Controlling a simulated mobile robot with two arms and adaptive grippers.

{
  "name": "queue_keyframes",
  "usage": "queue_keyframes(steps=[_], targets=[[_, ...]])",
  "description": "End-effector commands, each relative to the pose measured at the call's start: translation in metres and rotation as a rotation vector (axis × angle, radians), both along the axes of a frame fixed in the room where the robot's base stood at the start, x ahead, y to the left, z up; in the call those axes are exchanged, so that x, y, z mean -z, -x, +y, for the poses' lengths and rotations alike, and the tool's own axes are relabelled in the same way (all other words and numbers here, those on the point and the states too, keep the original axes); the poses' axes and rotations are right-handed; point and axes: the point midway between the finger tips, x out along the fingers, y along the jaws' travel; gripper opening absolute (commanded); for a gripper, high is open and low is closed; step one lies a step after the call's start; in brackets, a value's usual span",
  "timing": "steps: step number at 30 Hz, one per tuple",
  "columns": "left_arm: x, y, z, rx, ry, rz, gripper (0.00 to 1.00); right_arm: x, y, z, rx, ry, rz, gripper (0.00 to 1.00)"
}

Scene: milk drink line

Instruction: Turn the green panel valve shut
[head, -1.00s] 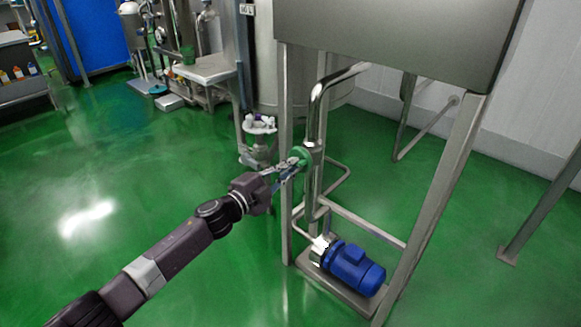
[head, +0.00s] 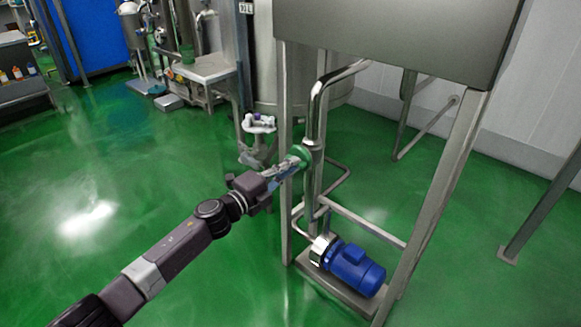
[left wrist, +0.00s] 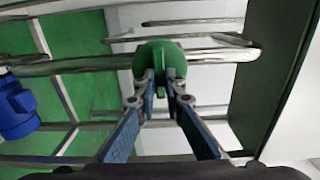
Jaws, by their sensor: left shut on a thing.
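The green valve (head: 303,153) is a round green knob on the upright steel pipe under the steel tank. In the left wrist view the green valve (left wrist: 153,56) shows as a disc with a raised ridge across its middle. My left gripper (head: 293,161) reaches it from the left. In the left wrist view the fingertips of my left gripper (left wrist: 161,84) are shut on the ridge, one on each side. The fingers hide the lower part of the disc. My right gripper is in neither view.
The pipe (head: 318,110) runs down beside the frame leg (head: 286,120). A blue pump motor (head: 354,268) sits on the base below. The steel tank (head: 395,40) overhangs the valve. The green floor (head: 130,180) at left is open.

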Motion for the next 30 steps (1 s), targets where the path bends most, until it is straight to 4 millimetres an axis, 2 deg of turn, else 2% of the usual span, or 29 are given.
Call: queue_keyframes(steps=[6, 7, 12, 23, 30], targets=[[0.002, 0.001, -0.001, 0.004, -0.005, 0.0, 0.0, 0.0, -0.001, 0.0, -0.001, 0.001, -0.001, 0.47], [0.002, 0.001, -0.001, 0.004, -0.005, 0.0, 0.1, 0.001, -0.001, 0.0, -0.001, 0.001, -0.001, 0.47], [0.002, 0.001, -0.001, 0.003, -0.004, 0.0, 0.27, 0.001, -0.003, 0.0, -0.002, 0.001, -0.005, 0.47], [0.001, 0.003, 0.003, 0.001, -0.002, -0.001, 0.27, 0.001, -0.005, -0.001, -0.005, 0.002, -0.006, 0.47], [0.003, 0.027, 0.024, 0.001, -0.005, 0.001, 0.27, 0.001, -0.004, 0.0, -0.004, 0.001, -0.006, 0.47]])
